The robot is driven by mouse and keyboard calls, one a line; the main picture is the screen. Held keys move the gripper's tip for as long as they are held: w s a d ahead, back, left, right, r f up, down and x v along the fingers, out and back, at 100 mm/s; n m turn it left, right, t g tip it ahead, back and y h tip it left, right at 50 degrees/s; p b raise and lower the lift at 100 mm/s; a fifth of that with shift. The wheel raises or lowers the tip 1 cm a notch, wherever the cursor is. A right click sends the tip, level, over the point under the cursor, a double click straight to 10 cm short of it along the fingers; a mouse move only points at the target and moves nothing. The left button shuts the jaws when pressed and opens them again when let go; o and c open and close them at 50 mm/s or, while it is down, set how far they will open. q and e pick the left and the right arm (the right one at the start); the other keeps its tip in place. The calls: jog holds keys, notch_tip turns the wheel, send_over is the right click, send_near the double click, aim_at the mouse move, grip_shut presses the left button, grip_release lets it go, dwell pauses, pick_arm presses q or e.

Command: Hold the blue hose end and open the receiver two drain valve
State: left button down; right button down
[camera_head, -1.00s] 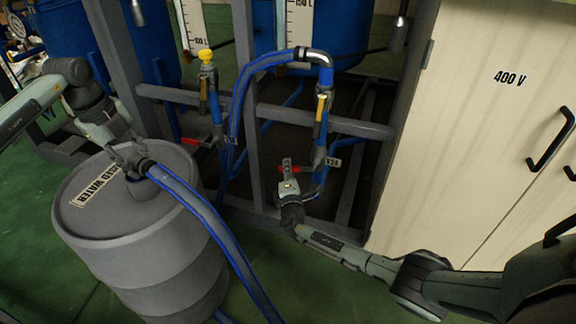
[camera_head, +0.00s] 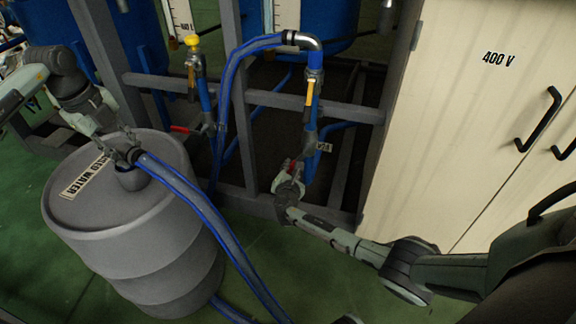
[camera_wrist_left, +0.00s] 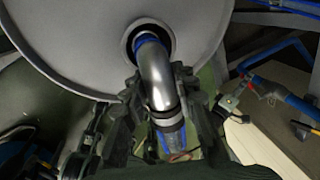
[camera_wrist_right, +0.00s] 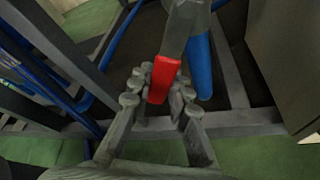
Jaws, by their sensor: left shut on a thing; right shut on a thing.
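The blue hose (camera_head: 205,207) ends in a metal elbow (camera_wrist_left: 157,75) that dips into the round opening of the grey drum (camera_head: 150,265). My left gripper (camera_head: 133,158) is shut on the hose end, just above the drum top. In the left wrist view the fingers sit either side of the elbow and collar. The red handle of the drain valve (camera_wrist_right: 164,80) hangs below a blue pipe in the right wrist view. My right gripper (camera_head: 290,180) is shut on this red handle, with its fingers at either side. The valve body is partly hidden by the gripper.
A second valve with a red handle (camera_head: 181,129) is on the pipe to the left. Grey frame posts and rails (camera_head: 340,111) surround the pipes. A cream cabinet marked 400 V (camera_head: 465,120) stands at the right. Green floor is open in front.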

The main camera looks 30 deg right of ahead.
jog(key=shift+s+d+f, duration=0.15)
jog(key=shift+d, duration=0.05)
dwell(0.4)
jog(key=c, duration=1.4)
grip_release()
jog(key=shift+s+a, duration=0.1)
jog(key=v, duration=1.1)
jog(key=shift+s+a+r, duration=0.25)
pick_arm(q)
jog(key=c, duration=1.1)
grip_release()
